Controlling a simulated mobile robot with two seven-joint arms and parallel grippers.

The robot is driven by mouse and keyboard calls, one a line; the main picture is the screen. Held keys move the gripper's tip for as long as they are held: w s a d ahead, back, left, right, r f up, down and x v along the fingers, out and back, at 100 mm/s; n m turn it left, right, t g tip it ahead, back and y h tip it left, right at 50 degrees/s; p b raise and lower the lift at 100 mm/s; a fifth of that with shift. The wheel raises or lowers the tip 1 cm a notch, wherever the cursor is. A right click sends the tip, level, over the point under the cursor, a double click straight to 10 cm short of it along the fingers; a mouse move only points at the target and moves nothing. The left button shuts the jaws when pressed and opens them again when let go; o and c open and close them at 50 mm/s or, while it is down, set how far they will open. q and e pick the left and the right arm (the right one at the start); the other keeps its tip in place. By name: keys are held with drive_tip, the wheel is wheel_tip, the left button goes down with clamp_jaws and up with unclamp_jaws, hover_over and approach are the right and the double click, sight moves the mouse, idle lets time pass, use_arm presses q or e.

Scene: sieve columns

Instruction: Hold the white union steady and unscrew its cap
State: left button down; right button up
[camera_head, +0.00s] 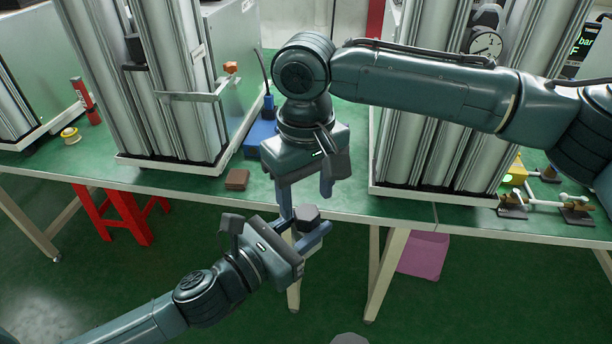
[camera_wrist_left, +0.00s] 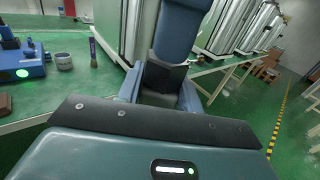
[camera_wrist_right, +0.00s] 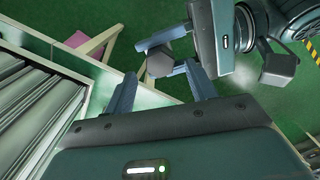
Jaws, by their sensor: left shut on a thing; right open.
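My left gripper (camera_head: 308,226) reaches in from the lower left, in front of the bench edge, and is shut on the union, of which a dark grey six-sided part (camera_head: 306,212) shows between its fingers. This part also shows in the right wrist view (camera_wrist_right: 159,61) and between the blue fingers in the left wrist view. No white part of the union shows clearly. My right gripper (camera_head: 306,205) comes down from above with its fingers apart, one on each side of the six-sided part. I cannot tell whether they touch it.
The green bench (camera_head: 350,205) runs behind the grippers, with tall metal columns (camera_head: 170,90) on it. A brown block (camera_head: 237,179) and a blue device (camera_head: 260,136) stand on it. A red stool (camera_head: 118,212) and a pink box (camera_head: 424,254) are below.

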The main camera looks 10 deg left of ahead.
sight(307, 211)
drive_tip(key=shift+f, duration=1.95)
drive_tip(key=shift+c, duration=0.4)
drive_tip(key=c, duration=1)
drive_tip(key=shift+o, duration=0.2)
drive_tip(key=n, duration=0.3)
drive_tip(key=o, duration=1.1)
